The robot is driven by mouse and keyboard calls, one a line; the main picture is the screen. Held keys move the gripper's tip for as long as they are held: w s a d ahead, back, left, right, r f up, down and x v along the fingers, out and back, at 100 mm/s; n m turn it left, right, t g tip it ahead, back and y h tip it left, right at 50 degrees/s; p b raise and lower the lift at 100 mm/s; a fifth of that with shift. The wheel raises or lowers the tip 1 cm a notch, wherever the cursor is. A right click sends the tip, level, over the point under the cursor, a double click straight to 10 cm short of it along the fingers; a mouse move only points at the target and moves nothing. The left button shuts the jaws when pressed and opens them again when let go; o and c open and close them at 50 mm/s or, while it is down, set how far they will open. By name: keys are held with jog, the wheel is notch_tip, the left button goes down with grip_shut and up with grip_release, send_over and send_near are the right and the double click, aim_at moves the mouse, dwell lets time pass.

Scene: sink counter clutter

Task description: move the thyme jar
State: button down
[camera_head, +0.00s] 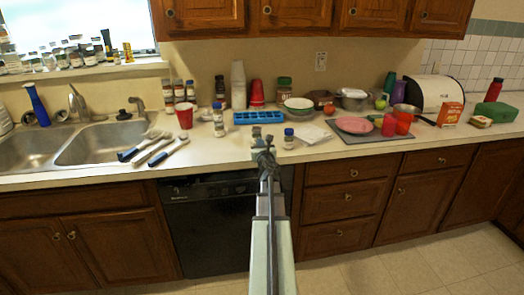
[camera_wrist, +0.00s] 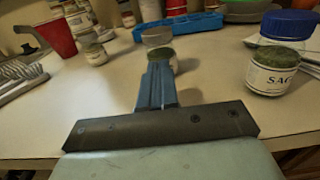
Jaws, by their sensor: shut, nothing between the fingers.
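My gripper (camera_head: 264,150) reaches over the front of the counter, and its fingers are shut with nothing between them. In the wrist view the closed fingers (camera_wrist: 158,72) point at a small jar (camera_wrist: 157,38) with a grey top and green contents. That jar stands just beyond the fingertips, partly hidden by them; I cannot tell whether they touch. No label reading thyme is legible, so I cannot tell for sure which jar is the thyme jar. A blue-lidded jar (camera_wrist: 274,78) with a label starting "SAG" stands to the right, apart from the gripper, and shows in the head view (camera_head: 289,141).
A blue ice tray (camera_head: 258,117) lies behind. Left are a red cup (camera_head: 185,118), more jars (camera_head: 218,122) and white-and-blue brushes (camera_head: 150,146) beside the sink (camera_head: 90,143). Right is a pink plate (camera_head: 354,125) on a grey mat (camera_head: 385,141).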

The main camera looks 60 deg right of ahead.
aim_at(258, 136)
jog(key=shift+x, duration=1.85)
jog(key=x, duration=1)
jog(key=shift+w+d, duration=0.15)
jog(key=shift+a, duration=0.2)
